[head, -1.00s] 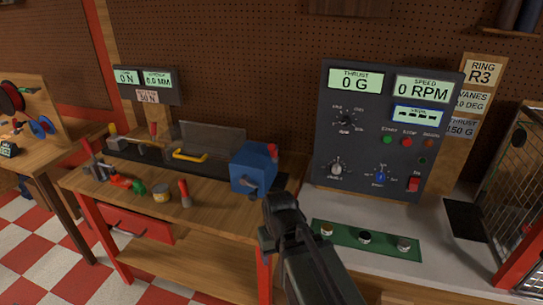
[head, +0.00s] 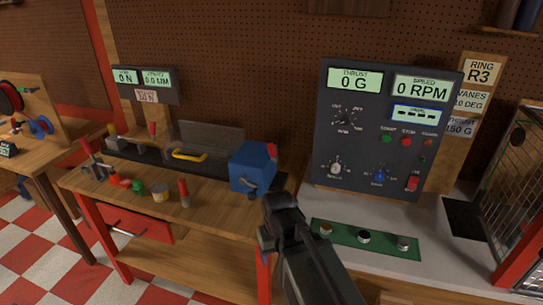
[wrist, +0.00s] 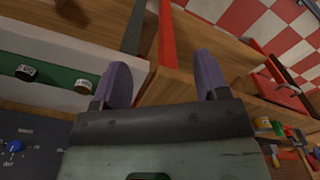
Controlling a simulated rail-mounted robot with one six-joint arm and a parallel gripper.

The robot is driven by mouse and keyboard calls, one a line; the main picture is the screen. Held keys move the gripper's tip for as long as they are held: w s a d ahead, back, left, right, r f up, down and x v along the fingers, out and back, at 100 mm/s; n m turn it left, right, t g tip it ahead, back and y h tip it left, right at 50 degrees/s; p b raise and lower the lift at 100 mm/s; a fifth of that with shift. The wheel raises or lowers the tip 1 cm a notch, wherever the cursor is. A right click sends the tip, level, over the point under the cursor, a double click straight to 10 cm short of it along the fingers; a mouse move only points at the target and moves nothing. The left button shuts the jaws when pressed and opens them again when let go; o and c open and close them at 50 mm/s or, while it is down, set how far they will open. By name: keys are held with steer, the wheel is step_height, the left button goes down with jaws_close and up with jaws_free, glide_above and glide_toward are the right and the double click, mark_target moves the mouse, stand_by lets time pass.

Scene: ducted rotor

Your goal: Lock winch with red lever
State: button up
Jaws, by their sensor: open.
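A blue box-shaped unit (head: 252,168), which looks like the winch, stands at the right end of the wooden bench. A small red part (head: 272,150), possibly the red lever, shows at its upper right. A grey crank-like piece is on its front. Another red-handled upright piece (head: 152,131) stands at the left of the test rig. My gripper (wrist: 163,80) is open and empty in the wrist view, its two purple fingers apart over the bench edges and floor. In the head view my dark arm is in front of the bench's right end, and the fingers cannot be made out.
A yellow handle (head: 189,157) lies before a clear guard on the rig. Tools and small cans, including a red-handled tool (head: 184,194), stand along the bench front. A dark control panel (head: 385,130) and a green strip with several knobs (head: 340,234) are to the right.

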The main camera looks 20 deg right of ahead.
steer(key=shift+c, duration=0.5)
steer(key=f+b, duration=0.1)
steer(key=w+a+f+b, duration=0.1)
steer(key=f+b, duration=0.1)
steer(key=shift+w+a+f+n, duration=0.1)
steer(key=shift+w+a+n, duration=0.15)
steer(key=shift+w+n, duration=0.05)
steer(key=shift+c, duration=0.7)
steer(key=n+t+h+b, duration=0.5)
steer(key=n+t+h, duration=0.8)
steer(key=n, duration=1.2)
glide_toward(270, 152)
steer(key=x, duration=1.1)
steer(key=shift+w+d+f, duration=0.1)
steer(key=shift+w, duration=0.15)
jaws_close()
